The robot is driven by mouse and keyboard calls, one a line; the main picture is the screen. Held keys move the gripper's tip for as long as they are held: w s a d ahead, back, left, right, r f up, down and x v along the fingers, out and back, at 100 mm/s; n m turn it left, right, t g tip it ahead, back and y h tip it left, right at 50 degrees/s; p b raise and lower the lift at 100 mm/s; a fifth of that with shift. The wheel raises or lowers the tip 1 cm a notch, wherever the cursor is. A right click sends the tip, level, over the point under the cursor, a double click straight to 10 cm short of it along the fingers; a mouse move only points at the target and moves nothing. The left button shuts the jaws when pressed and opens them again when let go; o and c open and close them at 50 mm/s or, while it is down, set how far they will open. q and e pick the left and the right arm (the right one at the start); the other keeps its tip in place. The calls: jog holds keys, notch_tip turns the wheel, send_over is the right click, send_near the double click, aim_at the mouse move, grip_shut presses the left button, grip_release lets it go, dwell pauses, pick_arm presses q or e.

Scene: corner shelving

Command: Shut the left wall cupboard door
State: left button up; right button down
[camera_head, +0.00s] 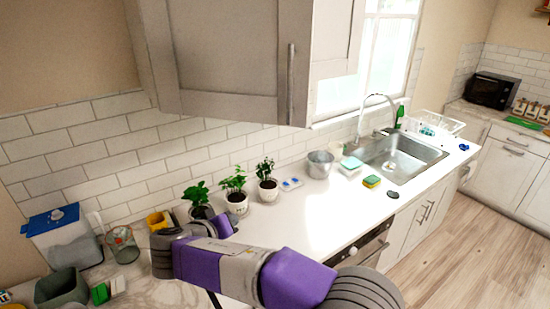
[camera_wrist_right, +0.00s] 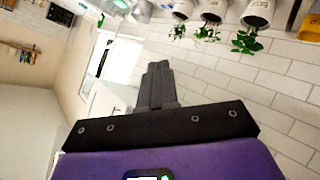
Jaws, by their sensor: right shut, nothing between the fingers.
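The wall cupboard fills the top of the head view. Its large left door (camera_head: 225,55) carries a vertical handle (camera_head: 291,82) near its right edge. This door stands out in front of the cupboard's right panel (camera_head: 334,45), its free edge towards me, so it looks open. The inside of the cupboard is hidden. My right gripper (camera_head: 226,224) is low over the counter, below the door and clear of it, partly behind my own purple forearm. In the right wrist view its fingers (camera_wrist_right: 158,84) are together and empty. My left gripper is not visible.
Potted plants (camera_head: 236,203) stand along the tiled wall under the door. A blue-lidded container (camera_head: 68,240), a glass (camera_head: 122,244) and a grey pot (camera_head: 62,288) are at the left. The sink (camera_head: 405,155) is at the right. Space below the door is free.

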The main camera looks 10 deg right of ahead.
jog(key=s+r+m+t+h+p, duration=0.1)
jog(key=s+r+m+h, duration=0.1)
jog(key=r, duration=0.7)
jog(key=s+r+m+t+h, duration=0.1)
jog(key=s+r+m+t, duration=0.15)
jog(key=r, duration=0.65)
jog(key=m+h, duration=0.3)
jog(key=m, duration=0.2)
send_near(289, 104)
jog(key=shift+g, duration=0.35)
jog(key=shift+r+p+x, duration=0.15)
jog(key=shift+p+x, duration=0.95)
jog(key=shift+r+p+x, duration=0.15)
jog(key=shift+p+x, duration=0.95)
jog(key=shift+x, duration=0.05)
